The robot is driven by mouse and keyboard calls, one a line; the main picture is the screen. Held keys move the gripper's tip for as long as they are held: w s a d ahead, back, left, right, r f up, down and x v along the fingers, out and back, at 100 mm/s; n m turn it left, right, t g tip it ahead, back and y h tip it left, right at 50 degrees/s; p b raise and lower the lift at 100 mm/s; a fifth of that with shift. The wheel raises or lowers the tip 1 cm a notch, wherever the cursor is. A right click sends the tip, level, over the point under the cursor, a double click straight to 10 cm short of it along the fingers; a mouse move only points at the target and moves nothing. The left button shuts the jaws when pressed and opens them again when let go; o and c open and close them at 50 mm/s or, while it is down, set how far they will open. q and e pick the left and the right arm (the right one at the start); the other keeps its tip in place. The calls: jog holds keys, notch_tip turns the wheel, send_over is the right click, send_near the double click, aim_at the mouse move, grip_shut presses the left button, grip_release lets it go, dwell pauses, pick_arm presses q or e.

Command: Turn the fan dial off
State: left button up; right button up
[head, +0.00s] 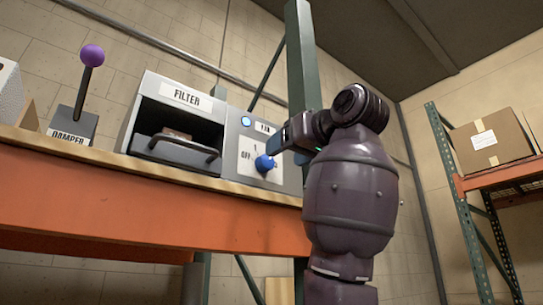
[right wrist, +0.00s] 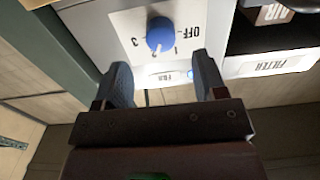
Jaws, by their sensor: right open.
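The blue fan dial (head: 264,163) sits on a white plate on the front of the grey fan box (head: 290,176). In the right wrist view the dial (right wrist: 161,33) appears upside down, with OFF, 1, 2 and 3 printed around it. A faint mark on the knob seems to face the numbers, but I cannot read its exact setting. My right gripper (right wrist: 163,75) is open and empty. Its two fingers point at the panel, spread to either side of the dial and apparently short of it. In the head view the right gripper (head: 289,143) hides part of the panel. My left gripper is not in view.
A lit blue lamp (head: 246,121) is beside the fan label. Left of the fan box stand the filter box (head: 180,95) with its handled drawer and the purple-knobbed damper lever (head: 91,56). An orange shelf beam (head: 120,205) runs below. A green post (head: 301,60) rises behind.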

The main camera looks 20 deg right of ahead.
aim_at(269, 162)
jog(key=p+x, duration=0.1)
jog(key=x, duration=0.4)
jog(key=shift+w+a+p, duration=0.15)
jog(key=shift+w+p, duration=0.15)
jog(key=c, duration=0.9)
